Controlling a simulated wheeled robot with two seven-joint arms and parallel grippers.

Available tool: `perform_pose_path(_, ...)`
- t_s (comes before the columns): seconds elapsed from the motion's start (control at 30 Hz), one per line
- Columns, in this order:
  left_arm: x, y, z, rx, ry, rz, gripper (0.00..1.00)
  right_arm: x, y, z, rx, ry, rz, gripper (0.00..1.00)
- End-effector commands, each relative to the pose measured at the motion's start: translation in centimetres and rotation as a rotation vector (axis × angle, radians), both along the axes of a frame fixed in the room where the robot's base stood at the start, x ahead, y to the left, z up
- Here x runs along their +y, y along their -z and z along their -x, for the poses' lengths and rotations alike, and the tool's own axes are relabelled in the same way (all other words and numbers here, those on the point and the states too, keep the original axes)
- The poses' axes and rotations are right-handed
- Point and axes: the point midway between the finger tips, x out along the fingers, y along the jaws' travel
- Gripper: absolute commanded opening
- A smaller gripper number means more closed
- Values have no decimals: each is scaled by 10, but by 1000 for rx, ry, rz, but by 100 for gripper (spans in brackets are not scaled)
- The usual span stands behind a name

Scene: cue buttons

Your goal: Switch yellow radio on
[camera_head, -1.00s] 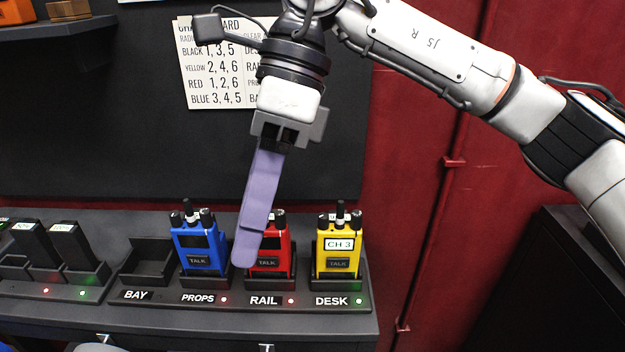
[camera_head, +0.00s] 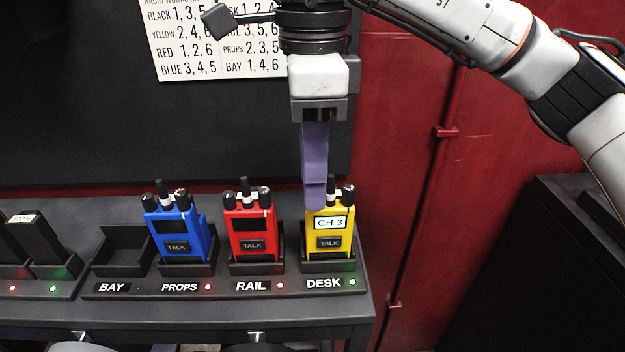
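The yellow radio (camera_head: 328,232) stands upright in the dock marked DESK. Its lit screen reads CH 3 and a TALK button sits below. Its top has a middle antenna and a knob on the right; its top left is hidden by my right gripper (camera_head: 314,205). The gripper's purple fingers point straight down, with the tips at the radio's top left. I cannot tell whether they touch it. The fingers overlap from this side, so their opening does not show. My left gripper is not in view.
A red radio (camera_head: 250,232) at RAIL and a blue radio (camera_head: 178,235) at PROPS stand to the left. The BAY dock (camera_head: 124,255) is empty. Batteries sit in a charger (camera_head: 55,275) at far left. A partly hidden card (camera_head: 200,40) hangs behind.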

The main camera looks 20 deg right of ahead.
Motion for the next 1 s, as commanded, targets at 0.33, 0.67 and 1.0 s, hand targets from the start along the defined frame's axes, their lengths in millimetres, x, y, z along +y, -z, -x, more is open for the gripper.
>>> perform_pose_path(0.33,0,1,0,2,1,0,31,0,8,0,0,0,0,31)
perform_pose_path(0.67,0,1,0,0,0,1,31,0,8,0,1,0,0,0)
perform_pose_path(1.0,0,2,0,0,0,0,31,0,8,0,1,146,-1,0)
